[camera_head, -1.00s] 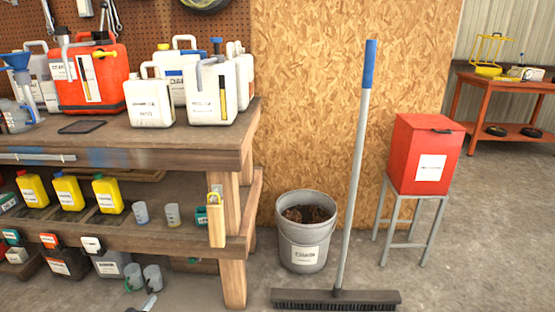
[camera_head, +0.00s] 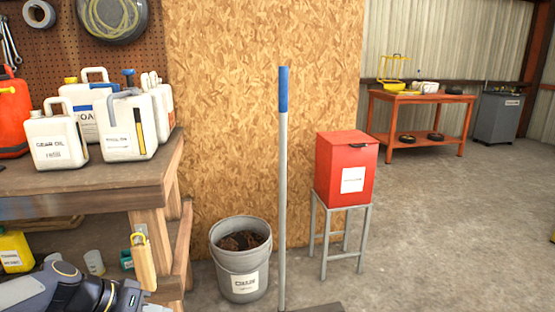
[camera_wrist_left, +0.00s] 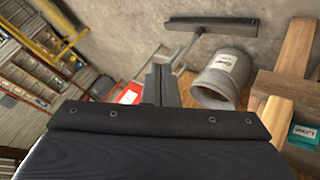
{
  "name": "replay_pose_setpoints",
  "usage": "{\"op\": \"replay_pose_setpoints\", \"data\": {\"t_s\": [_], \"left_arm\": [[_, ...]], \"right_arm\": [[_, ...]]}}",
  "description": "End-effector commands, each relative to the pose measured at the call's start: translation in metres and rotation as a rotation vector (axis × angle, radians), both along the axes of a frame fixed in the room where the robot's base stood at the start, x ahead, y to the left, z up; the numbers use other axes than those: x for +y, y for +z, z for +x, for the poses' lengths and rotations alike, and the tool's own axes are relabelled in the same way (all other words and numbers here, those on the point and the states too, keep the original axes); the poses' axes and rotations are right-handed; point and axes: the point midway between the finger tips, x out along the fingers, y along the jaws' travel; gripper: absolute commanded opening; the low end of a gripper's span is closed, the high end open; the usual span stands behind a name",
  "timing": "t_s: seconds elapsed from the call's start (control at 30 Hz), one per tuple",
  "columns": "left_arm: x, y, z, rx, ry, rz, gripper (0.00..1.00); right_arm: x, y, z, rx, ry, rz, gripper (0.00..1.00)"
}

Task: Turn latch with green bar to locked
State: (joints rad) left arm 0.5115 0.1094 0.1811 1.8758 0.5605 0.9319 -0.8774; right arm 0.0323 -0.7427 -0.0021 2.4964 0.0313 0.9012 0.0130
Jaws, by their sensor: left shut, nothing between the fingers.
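I cannot make out a latch with a green bar in either view. My left arm (camera_head: 85,288) comes in at the bottom left of the head view, in front of the workbench's lower part. In the left wrist view my left gripper (camera_wrist_left: 163,84) is shut and empty. Its fingers point over the floor, clear of the bucket (camera_wrist_left: 222,78) and the broom head (camera_wrist_left: 212,25). My right gripper is in neither view.
The bucket (camera_head: 241,280), broom handle (camera_head: 283,190) and red box (camera_head: 345,165) on a stand are ahead. Open floor (camera_head: 450,240) lies right.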

Motion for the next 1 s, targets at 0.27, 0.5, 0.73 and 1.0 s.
{"op": "replay_pose_setpoints", "data": {"t_s": [0.27,0.5,0.73,1.0], "left_arm": [[-0.038,0.02,-0.128,0.106,0.146,0.157,0.0],[-0.045,0.005,-0.185,0.118,0.264,0.187,0.0],[-0.046,0.011,-0.213,0.118,0.34,0.185,0.0],[-0.046,0.072,-0.212,0.12,0.339,0.184,0.0]], "right_arm": [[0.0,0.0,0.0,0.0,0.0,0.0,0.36],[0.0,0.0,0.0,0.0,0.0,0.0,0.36],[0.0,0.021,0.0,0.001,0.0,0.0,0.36],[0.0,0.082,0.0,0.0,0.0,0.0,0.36]]}}
